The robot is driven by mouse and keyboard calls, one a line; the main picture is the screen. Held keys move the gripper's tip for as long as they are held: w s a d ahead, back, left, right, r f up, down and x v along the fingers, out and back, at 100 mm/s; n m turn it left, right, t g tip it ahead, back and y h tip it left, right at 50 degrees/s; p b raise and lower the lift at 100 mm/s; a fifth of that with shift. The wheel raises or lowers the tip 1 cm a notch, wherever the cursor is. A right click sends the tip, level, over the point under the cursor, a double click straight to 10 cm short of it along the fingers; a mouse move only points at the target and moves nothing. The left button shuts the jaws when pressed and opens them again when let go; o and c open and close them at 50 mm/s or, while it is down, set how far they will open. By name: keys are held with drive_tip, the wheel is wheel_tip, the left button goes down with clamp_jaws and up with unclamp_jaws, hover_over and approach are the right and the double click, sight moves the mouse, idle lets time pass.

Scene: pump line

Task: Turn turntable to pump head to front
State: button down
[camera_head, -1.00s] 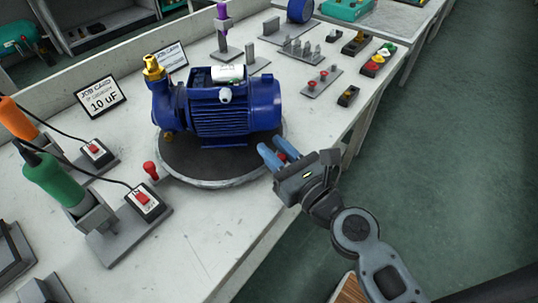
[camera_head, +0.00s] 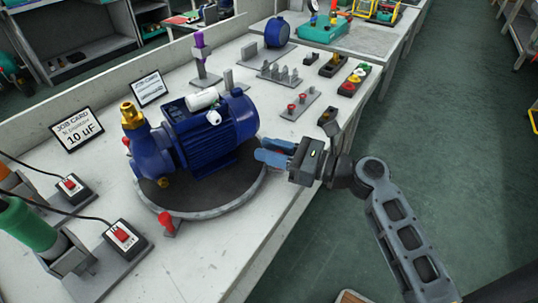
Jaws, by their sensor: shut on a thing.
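The blue pump (camera_head: 205,140) lies on the round dark turntable (camera_head: 215,208) on the bench. Its pump head (camera_head: 150,160), with a brass fitting (camera_head: 131,114) on top, points toward the front left. The motor end points back right. A red knob (camera_head: 167,220) stands at the turntable's front-left rim. My gripper (camera_head: 264,152) is at the turntable's right rim, beside the motor. Its blue fingers are shut on a turntable knob there; the fingers hide it now.
Stands with small parts (camera_head: 280,74) and red buttons (camera_head: 298,105) sit at the back right. The bench front is clear.

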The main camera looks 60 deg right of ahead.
sight(253, 137)
drive_tip(key=shift+w+d+n+g+y+p, duration=0.35)
drive_tip(key=shift+w+d+n+y, duration=0.3)
drive_tip(key=shift+y, duration=0.35)
drive_tip(key=shift+w+d+n+g+y+p, duration=0.25)
drive_tip(key=shift+w+d+n+y+p, duration=0.3)
drive_tip(key=shift+d+y, duration=0.4)
drive_tip(key=shift+w+d+r+n+g+y+p, duration=0.1)
drive_tip(key=shift+w+d+n+g+y+p, duration=0.3)
drive_tip(key=shift+y, duration=0.3)
drive_tip(key=shift+w+d+n+g+y+p, duration=0.2)
drive_tip(key=shift+w+d+n+g+y, duration=0.1)
drive_tip(key=shift+w+d+n+y, duration=0.25)
drive_tip(key=shift+w+d+p, duration=0.6)
drive_tip(key=shift+w+d, duration=0.05)
drive_tip(key=shift+w, duration=0.2)
drive_tip(key=shift+w+d+p, duration=0.25)
drive_tip(key=shift+w+d, duration=0.05)
drive_tip(key=shift+w, duration=0.3)
drive_tip(key=shift+w+d+p, duration=0.25)
drive_tip(key=shift+w+d, duration=0.05)
drive_tip(key=shift+w, duration=0.3)
drive_tip(key=shift+w+d+f+p, duration=0.1)
drive_tip(key=shift+w+d+p, duration=0.1)
drive_tip(key=shift+w, duration=0.45)
drive_tip(key=shift+w+d+f+p, duration=0.1)
drive_tip(key=shift+w+d, duration=0.05)
drive_tip(key=shift+w, duration=0.8)
